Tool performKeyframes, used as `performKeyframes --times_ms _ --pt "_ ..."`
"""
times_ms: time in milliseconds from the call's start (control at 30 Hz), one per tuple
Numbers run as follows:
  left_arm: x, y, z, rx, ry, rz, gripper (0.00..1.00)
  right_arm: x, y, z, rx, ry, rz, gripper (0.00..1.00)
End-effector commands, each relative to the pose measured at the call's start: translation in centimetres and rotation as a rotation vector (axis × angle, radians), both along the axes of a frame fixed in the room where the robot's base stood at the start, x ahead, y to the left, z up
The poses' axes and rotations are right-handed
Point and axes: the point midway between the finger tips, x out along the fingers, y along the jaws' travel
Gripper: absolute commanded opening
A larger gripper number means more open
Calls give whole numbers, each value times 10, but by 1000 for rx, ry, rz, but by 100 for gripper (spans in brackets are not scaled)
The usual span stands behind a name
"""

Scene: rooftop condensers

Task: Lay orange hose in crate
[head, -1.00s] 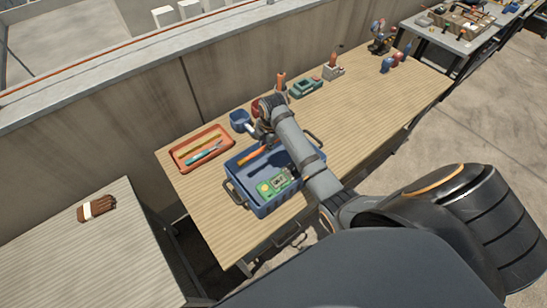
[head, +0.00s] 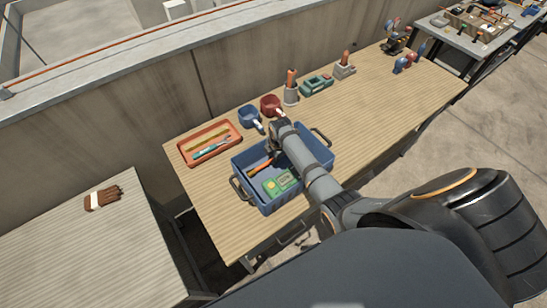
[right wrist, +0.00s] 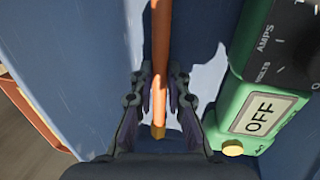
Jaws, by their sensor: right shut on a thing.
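The blue crate (head: 318,141) stands on the wooden table with its two dark handles. My right gripper (head: 272,152) is down inside the crate, partly hidden by its own arm. The orange hose (head: 260,165) shows as a short orange length in the crate. In the right wrist view the orange hose (right wrist: 160,45) runs straight between the two fingers of my right gripper (right wrist: 160,92), which are shut on it. A green meter (head: 279,184) lies in the crate, to the hose's right in the wrist view. My left gripper is not in view.
An orange tray (head: 187,153) with tools is left of the crate. A blue scoop (head: 249,116), a red scoop (head: 270,105) and a green device (head: 317,84) stand behind it. The table's right part is mostly clear. A brown glove (head: 101,198) lies on the near-left table.

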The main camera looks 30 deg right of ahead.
Motion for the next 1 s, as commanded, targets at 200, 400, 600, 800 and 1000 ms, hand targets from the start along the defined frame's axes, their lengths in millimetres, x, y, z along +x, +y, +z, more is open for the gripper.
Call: performKeyframes --times_ms 200,400,600,800,1000 --pt "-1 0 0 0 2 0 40 1 0 -2 0 -3 0 0" --pt "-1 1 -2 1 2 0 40 0 0 -5 0 -1 0 20" --pt "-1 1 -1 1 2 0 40 0 0 -5 0 -1 0 38" --pt "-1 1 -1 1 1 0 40 0 0 -4 0 -1 0 38" --pt "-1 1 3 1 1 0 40 -3 -1 19 1 -4 0 38"
